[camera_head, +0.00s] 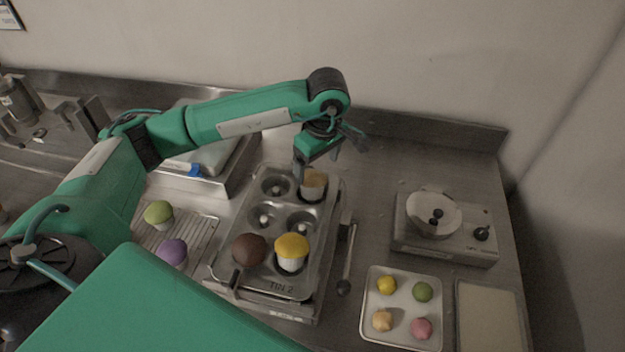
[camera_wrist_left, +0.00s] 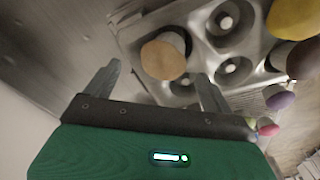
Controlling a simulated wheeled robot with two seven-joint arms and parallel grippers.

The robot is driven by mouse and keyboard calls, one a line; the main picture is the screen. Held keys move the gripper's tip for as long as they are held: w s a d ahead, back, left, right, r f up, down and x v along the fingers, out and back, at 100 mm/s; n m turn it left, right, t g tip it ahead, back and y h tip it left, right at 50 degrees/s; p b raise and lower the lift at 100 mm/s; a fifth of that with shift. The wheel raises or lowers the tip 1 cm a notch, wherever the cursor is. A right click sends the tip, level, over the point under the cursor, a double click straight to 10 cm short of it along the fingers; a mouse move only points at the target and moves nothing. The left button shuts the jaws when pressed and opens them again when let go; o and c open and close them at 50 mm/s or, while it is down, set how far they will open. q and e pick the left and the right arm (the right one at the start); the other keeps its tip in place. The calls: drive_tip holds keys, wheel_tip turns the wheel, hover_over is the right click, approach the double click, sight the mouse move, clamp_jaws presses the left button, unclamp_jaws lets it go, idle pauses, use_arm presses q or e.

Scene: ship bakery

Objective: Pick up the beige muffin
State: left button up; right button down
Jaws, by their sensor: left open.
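The beige muffin (camera_head: 313,183) sits upright in the back right cup of the muffin tin (camera_head: 218,262). Its tan top (camera_wrist_left: 163,60) shows in the left wrist view, just beyond and between the fingers. My left gripper (camera_head: 318,163) is directly above and behind the muffin in the head view. Its two fingers (camera_wrist_left: 158,80) are apart with nothing held between them. In the head view the gripper partly covers the muffin's back edge. My right gripper is not in view.
A brown muffin (camera_head: 249,250) and a yellow muffin (camera_head: 291,251) sit in the front cups. Green (camera_head: 158,213) and purple (camera_head: 172,252) muffins stand on a rack at left. A small tray (camera_head: 403,309) of colored balls and a scale (camera_head: 445,245) lie right.

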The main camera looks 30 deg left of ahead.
sight(314, 175)
use_arm(q)
drive_tip(key=shift+a+f+p, duration=0.15)
drive_tip(key=shift+f+p, duration=0.3)
drive_tip(key=shift+f, duration=0.05)
drive_tip(key=f, duration=0.1)
drive_tip(key=f+p, duration=0.2)
drive_tip(key=f, duration=0.1)
drive_tip(key=shift+s+a, duration=0.15)
drive_tip(key=shift+a, duration=0.15)
drive_tip(key=shift+f, duration=0.25)
drive_tip(key=c, duration=0.8)
